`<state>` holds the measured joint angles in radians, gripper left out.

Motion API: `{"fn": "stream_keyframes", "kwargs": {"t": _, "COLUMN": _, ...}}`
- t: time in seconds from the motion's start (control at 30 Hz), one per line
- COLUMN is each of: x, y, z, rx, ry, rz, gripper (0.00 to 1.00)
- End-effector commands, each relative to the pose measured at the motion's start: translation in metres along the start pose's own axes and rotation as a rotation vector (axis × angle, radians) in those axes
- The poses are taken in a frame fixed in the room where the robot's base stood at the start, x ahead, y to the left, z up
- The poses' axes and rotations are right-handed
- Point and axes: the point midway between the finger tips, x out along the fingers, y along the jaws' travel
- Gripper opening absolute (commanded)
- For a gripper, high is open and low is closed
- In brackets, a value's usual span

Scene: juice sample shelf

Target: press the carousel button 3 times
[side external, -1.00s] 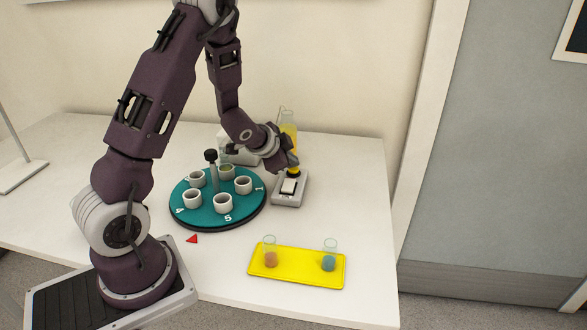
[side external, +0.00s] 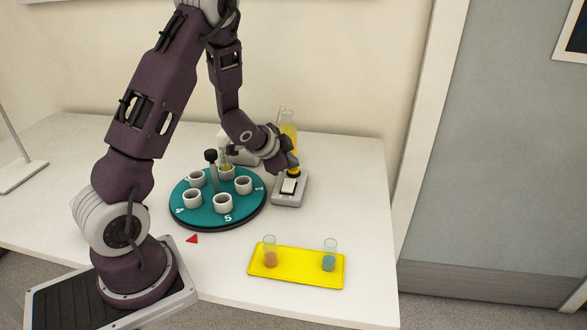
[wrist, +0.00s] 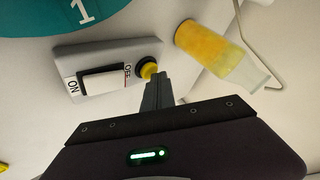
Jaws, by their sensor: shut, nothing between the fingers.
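The teal carousel (side external: 235,213) holds several white cups; the numbers 4, 5 and 1 show on its rim. To its right stands a grey control box (side external: 277,199), with a white rocker switch (wrist: 103,83) marked ON and OFF. The round yellow button (wrist: 148,70) sits at the OFF end of this box. My gripper (wrist: 158,78) is shut and empty, its fingertips right at the button in the wrist view. I cannot tell whether they touch or press it. In the side view my gripper (side external: 293,170) hides most of the button.
A bottle of yellow juice (wrist: 208,48) stands close beside the button. A grey dispenser (side external: 243,157) is behind the carousel. A yellow tray (side external: 298,271) with two small glasses lies in front. A red triangle (side external: 192,239) marks the table by the carousel.

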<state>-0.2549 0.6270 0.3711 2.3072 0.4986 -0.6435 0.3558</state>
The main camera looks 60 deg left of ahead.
Motion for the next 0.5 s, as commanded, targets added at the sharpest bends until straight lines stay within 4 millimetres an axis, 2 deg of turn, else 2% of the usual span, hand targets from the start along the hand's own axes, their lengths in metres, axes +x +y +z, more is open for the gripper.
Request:
{"fn": "stream_keyframes", "kwargs": {"t": 0.23, "x": -0.0099, "y": -0.0074, "z": -0.0072, "rx": 0.000, "ry": 0.002, "rz": -0.001, "gripper": 0.00}}
{"fn": "stream_keyframes", "kwargs": {"t": 0.5, "x": -0.0105, "y": -0.0077, "z": -0.0074, "rx": 0.000, "ry": 0.001, "rz": 0.000, "gripper": 0.00}}
